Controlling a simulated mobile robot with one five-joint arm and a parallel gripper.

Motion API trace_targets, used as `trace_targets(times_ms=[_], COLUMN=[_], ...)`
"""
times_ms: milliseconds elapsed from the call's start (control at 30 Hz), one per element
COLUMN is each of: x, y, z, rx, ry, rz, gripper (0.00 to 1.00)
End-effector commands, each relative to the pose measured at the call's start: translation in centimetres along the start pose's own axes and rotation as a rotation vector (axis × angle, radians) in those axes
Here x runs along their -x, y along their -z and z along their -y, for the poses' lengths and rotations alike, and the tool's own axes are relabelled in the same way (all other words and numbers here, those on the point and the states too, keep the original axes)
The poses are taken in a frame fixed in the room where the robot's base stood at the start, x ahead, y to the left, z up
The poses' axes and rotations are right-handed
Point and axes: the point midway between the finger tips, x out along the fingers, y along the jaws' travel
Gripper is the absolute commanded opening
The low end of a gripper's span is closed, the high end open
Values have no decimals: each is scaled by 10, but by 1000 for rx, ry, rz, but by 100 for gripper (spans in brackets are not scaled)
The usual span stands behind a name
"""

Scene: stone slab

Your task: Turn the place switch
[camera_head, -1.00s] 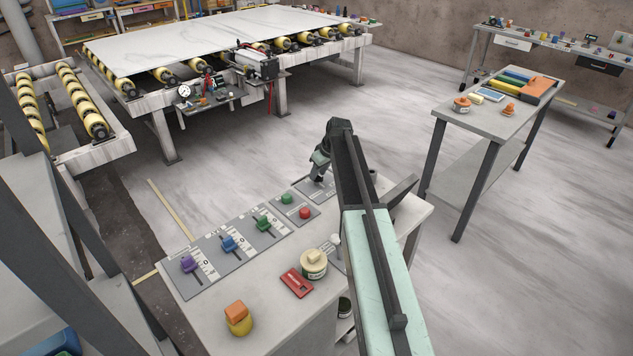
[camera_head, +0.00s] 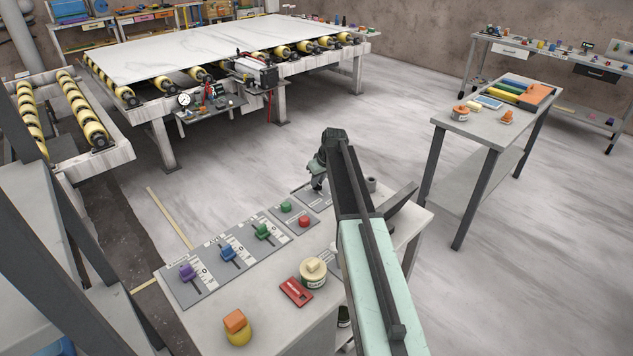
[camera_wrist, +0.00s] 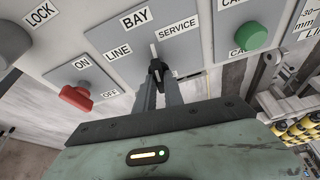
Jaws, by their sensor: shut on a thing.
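In the wrist view, a black rotary switch knob (camera_wrist: 158,66) with a white pointer mark sits on a grey panel (camera_wrist: 190,48). Labels LINE, BAY and SERVICE stand around it, and the pointer faces roughly toward BAY. My gripper (camera_wrist: 160,84) has its two fingers closed on the knob from either side, and they hide part of it. In the head view, my gripper (camera_head: 317,186) reaches down to the far end of the row of panels on the bench (camera_head: 215,310). The knob is too small and covered to make out there.
In the wrist view, a red control (camera_wrist: 76,98) marked ON and OFF is to the left, and a green button (camera_wrist: 252,36) to the right. On the bench are purple (camera_head: 187,271), blue (camera_head: 228,254) and green (camera_head: 263,231) levers, a red card (camera_head: 296,291) and a round tub (camera_head: 313,271).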

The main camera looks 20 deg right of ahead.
Motion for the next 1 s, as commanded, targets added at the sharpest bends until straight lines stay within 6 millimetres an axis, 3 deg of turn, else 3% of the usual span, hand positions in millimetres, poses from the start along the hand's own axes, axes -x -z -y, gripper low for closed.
trace_targets(times_ms=[600,1000], x=[0,-1], y=[1,1], z=[5,5], rx=[-450,-589], ry=[-186,-244], rz=[1,2], gripper=[0,0])
